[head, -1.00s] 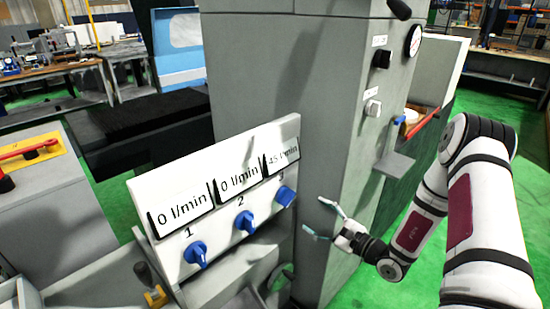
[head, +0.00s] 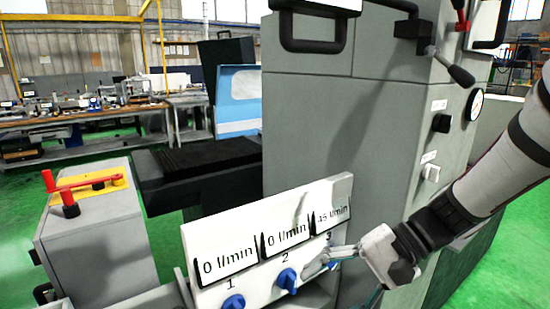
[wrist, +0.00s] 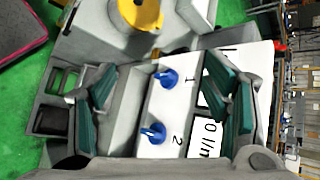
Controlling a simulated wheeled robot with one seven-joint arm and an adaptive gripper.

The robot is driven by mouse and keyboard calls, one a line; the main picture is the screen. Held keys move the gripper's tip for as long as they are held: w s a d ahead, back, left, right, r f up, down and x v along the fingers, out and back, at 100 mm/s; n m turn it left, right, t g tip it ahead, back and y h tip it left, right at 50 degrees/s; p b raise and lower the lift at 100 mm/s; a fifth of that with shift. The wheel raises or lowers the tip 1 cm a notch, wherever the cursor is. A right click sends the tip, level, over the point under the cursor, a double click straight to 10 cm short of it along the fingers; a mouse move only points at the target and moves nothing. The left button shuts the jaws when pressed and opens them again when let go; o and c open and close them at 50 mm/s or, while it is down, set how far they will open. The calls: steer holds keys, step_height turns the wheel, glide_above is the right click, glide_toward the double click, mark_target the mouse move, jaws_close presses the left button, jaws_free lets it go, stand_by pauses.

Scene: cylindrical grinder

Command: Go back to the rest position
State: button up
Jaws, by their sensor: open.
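My gripper (head: 340,282) is in front of the right part of the white flow panel (head: 190,236) in the head view. One finger crosses in front of the area of knob 3, which is mostly hidden. In the wrist view my gripper (wrist: 165,105) has its two green-padded fingers wide apart with nothing held between them. Blue knob 1 (head: 233,303) and blue knob 2 (head: 287,279) show on the panel; knob 1 (wrist: 168,78) and knob 2 (wrist: 153,133) also appear between the fingers in the wrist view. The displays read 0, 0 and about 45 l/min.
The tall grey machine cabinet (head: 310,120) stands behind the panel, with a black lever (head: 455,70) and a gauge (head: 475,104) at right. A grey box with a red handle (head: 85,180) is at left. Green floor is open at the far right.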

steer(key=s+d+r+n+t+h, duration=0.5)
steer(key=s+d+r+h, duration=0.2)
steer(key=s+d+h, duration=0.3)
steer(key=shift+s+r, duration=0.15)
steer(key=shift+s, duration=1.05)
